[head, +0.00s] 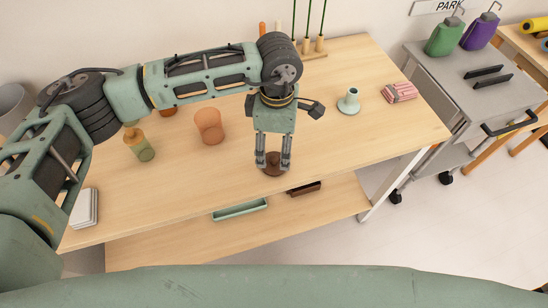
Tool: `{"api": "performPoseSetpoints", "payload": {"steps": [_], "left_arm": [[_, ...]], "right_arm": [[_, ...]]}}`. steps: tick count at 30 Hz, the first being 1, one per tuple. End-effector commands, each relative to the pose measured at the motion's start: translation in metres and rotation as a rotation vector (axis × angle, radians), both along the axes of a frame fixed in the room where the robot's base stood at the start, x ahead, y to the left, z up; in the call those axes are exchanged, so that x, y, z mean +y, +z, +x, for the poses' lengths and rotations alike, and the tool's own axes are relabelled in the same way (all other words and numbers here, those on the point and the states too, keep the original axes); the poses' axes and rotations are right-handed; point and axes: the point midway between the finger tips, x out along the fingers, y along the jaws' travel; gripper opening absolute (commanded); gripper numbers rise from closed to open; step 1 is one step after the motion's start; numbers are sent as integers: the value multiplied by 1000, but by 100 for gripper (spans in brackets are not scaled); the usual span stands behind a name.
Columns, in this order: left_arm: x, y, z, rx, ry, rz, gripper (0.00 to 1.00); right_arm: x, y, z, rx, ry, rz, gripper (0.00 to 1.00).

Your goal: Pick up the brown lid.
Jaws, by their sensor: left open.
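The brown lid (273,170) lies near the front edge of the wooden table in the head view. It is small, dark brown and round. My left gripper (273,164) points straight down over it, with one finger on each side of the lid. The fingers are spread apart, and part of the lid is hidden behind them. I cannot tell whether the fingers touch it. My right gripper is not in view.
An orange cup (209,126) and a green-orange bottle (138,145) stand left on the wooden table (330,140). A pale green candle holder (349,101) and a striped pink stack (399,92) stand right. A green tray (240,210) and a brown tray (304,188) are on the lower shelf.

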Motion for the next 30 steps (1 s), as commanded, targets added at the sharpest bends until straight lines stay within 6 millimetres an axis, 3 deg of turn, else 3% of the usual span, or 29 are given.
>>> {"api": "performPoseSetpoints", "payload": {"steps": [11, 16, 24, 30], "left_arm": [[5, -44, 4, 8, 2, -2, 73], [4, -67, 4, 7, 1, -6, 73], [4, -71, 5, 5, 0, -6, 73], [4, -71, 5, 5, 0, -6, 56]], "right_arm": [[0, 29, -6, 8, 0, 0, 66], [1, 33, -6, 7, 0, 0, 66], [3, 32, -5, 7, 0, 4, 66], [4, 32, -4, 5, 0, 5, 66]]}}
